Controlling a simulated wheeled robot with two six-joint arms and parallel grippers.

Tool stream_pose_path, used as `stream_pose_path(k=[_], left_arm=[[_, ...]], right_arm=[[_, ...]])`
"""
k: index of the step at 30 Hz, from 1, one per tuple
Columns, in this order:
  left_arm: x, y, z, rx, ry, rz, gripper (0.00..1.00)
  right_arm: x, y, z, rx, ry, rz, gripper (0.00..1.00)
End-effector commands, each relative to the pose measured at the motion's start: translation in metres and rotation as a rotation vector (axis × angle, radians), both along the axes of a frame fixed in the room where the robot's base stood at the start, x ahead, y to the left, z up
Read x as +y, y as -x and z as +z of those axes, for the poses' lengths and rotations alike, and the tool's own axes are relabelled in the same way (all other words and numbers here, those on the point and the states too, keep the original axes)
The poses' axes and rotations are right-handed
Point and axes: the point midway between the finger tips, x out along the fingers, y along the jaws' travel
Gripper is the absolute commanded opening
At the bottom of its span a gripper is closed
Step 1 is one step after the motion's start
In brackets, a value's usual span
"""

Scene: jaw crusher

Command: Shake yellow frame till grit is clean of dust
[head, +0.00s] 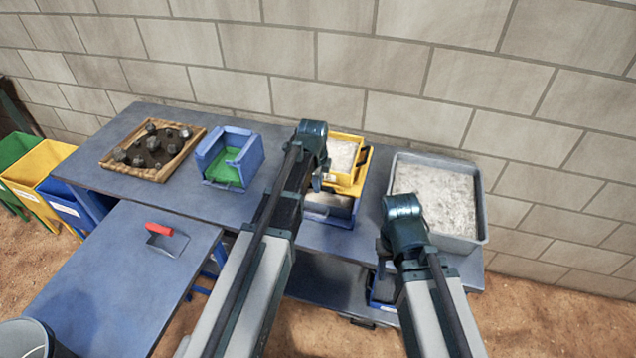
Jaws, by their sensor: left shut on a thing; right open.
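The yellow frame (352,183) sits on top of a blue box (331,218) on the table, right of centre. Pale grey grit (343,153) lies inside the frame.
A grey tray (485,205) of pale powder stands at the right. A blue box with a green inside (212,158) and a wooden tray of dark rocks (190,148) stand at left. Coloured bins (42,162) stand far left.

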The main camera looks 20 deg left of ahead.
Motion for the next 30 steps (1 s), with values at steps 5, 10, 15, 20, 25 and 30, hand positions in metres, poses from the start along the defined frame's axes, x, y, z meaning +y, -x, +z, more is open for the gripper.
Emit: stream_pose_path(k=[5,10,15,20,25,30], left_arm=[[0.0,0.0,0.0,0.0,0.0,0.0,0.0],[0.0,0.0,0.0,0.0,0.0,0.0,0.0],[0.0,0.0,0.0,0.0,0.0,0.0,0.0],[0.0,0.0,0.0,0.0,0.0,0.0,0.0],[0.0,0.0,0.0,0.0,0.0,0.0,0.0],[0.0,0.011,0.0,0.0,0.0,0.0,0.0]], right_arm=[[0.0,0.0,0.0,0.0,0.0,0.0,0.5],[0.0,0.0,0.0,0.0,0.0,0.0,0.5],[0.0,0.0,0.0,0.0,0.0,0.0,0.5],[0.0,0.0,0.0,0.0,0.0,0.0,0.5],[0.0,0.0,0.0,0.0,0.0,0.0,0.5],[0.0,0.0,0.0,0.0,0.0,0.0,0.5]])
